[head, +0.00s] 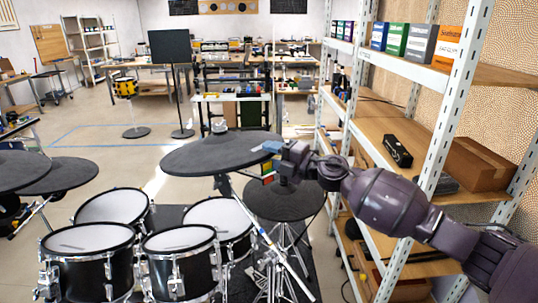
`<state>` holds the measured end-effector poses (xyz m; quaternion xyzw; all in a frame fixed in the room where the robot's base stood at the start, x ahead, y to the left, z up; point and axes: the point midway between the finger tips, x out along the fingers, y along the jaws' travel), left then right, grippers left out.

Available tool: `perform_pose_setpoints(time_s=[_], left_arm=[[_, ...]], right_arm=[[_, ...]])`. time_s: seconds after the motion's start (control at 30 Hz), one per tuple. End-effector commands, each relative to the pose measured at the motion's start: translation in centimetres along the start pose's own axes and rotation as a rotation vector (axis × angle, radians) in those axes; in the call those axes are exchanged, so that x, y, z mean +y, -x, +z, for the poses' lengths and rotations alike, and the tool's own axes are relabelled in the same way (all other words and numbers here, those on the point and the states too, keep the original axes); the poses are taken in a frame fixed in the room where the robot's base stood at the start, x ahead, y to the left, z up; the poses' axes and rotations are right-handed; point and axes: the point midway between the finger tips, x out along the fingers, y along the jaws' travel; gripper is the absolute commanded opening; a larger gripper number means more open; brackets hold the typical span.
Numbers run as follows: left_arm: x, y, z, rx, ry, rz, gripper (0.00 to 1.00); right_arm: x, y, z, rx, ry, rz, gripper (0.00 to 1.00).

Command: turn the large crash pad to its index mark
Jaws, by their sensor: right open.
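The large crash pad (215,155) is a wide dark disc on a stand in the middle of the head view, slightly tilted, with a wing nut fitting on top at its centre. My right gripper (268,148) reaches in from the right and is at the pad's right rim. It is open; I cannot tell whether its fingers straddle the rim or touch it. I cannot make out an index mark. My left gripper is not in view.
A lower dark round pad (283,201) stands under my right gripper. Several white-topped drums (88,239) fill the front left, with more dark pads (60,176) at the left. A white-framed shelf (450,115) rises close along my right arm.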

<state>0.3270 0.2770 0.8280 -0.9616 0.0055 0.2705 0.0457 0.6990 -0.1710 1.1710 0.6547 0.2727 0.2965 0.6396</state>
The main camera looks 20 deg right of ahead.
Motion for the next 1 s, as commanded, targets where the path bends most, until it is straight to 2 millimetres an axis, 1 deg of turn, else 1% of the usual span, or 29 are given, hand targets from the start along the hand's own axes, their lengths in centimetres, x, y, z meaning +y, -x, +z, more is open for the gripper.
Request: perform_pose_setpoints(time_s=[0.4,0.5,0.6,0.7,1.0], left_arm=[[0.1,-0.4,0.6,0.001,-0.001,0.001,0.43],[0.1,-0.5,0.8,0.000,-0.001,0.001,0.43],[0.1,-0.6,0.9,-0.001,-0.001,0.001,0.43],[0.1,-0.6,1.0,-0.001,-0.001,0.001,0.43],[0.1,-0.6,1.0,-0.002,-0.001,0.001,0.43]], right_arm=[[-0.2,7.2,0.0,-0.002,0.002,-0.003,0.41],[-0.2,8.5,0.0,-0.001,0.000,-0.002,0.41],[-0.1,9.5,0.1,-0.001,0.001,-0.002,0.41],[0.0,10.0,0.0,0.000,0.001,-0.001,0.41],[0.1,10.2,0.0,-0.001,0.002,0.000,0.41]])
